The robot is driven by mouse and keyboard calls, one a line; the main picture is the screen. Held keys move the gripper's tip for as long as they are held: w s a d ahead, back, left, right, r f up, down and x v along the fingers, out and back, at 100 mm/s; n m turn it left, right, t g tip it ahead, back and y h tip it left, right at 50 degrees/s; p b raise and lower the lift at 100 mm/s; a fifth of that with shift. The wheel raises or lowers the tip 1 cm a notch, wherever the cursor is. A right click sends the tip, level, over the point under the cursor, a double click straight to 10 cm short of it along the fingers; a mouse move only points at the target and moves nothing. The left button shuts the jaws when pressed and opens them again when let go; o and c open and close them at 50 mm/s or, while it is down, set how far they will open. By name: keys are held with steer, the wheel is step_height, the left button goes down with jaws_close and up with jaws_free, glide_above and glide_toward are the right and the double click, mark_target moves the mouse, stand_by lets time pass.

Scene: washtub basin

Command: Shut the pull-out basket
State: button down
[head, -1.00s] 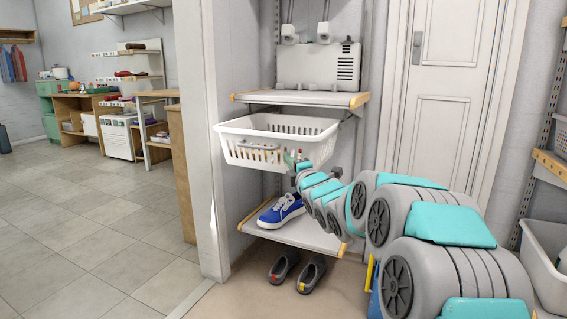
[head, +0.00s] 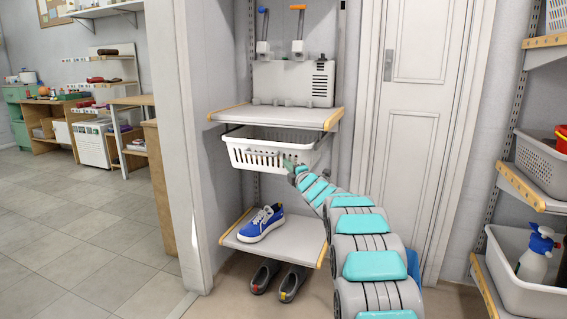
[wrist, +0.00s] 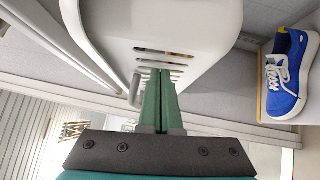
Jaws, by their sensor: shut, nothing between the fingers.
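The white pull-out basket (head: 262,153) hangs below the upper shelf in the head view, with slots along its sides. It sits mostly under the shelf, its front near the shelf's front edge. In the wrist view the basket's slotted wall (wrist: 205,40) fills the upper middle. My gripper (head: 290,163) is shut and empty at the basket's front right. In the wrist view its green fingers (wrist: 158,78) lie together with their tips at the basket wall. I cannot tell for sure whether they touch it.
The upper shelf (head: 325,118) is just above the basket. A blue shoe (head: 262,223) stands on the lower shelf (head: 300,240), and a dark pair (head: 277,280) is on the floor. A white post (head: 182,150) stands left; shelving with bins (head: 535,280) is at right.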

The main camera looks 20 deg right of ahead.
steer(key=shift+w+d+r+p, duration=0.2)
steer(key=shift+w+d+p, duration=0.55)
steer(key=shift+w, duration=0.25)
steer(key=shift+d+r, duration=0.1)
